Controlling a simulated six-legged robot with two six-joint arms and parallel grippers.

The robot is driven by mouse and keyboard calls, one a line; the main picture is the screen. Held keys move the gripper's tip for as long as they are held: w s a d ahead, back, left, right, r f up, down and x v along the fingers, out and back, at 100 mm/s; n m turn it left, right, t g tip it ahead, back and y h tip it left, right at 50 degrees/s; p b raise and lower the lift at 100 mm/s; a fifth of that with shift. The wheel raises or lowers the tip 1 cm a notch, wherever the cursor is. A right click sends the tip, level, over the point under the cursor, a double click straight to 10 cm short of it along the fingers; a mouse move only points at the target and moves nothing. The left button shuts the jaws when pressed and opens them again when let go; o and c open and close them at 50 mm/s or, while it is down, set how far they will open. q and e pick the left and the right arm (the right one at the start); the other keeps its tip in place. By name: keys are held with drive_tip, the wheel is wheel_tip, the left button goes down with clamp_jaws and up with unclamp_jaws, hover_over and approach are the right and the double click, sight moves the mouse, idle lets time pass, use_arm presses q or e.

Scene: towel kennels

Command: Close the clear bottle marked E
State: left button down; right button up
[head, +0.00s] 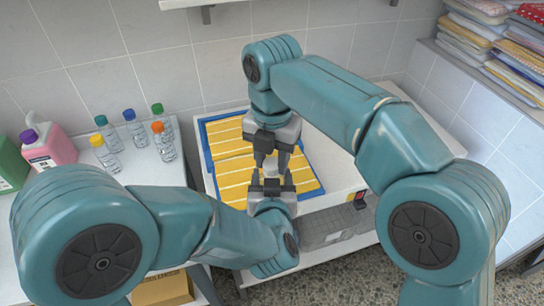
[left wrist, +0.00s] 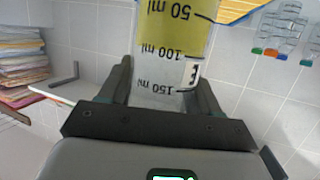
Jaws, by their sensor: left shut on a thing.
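The clear bottle marked E (left wrist: 168,68) fills the upper middle of the left wrist view, upside down in that picture. It has millilitre marks, a white E label and a yellow part towards its 50 ml end. My left gripper (head: 271,176) is shut on it; its fingers (left wrist: 160,95) stand on both sides near the 150 ml mark. In the head view only a pale bit of the bottle (head: 271,164) shows between the two grippers. My right gripper (head: 271,157) points down from just above, its fingers either side of that pale bit. The bottle's mouth and any cap are hidden.
Several clear bottles with coloured caps (head: 135,130) stand on the left table, beside a pink jug (head: 48,148). A yellow-and-blue mat (head: 225,130) lies on the white table (head: 335,170) under the grippers. Folded towels (head: 495,35) are stacked at the upper right.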

drive_tip(key=o, duration=0.4)
drive_tip(key=shift+c, duration=0.2)
drive_tip(key=shift+r, duration=2.3)
drive_tip(key=shift+c, duration=0.4)
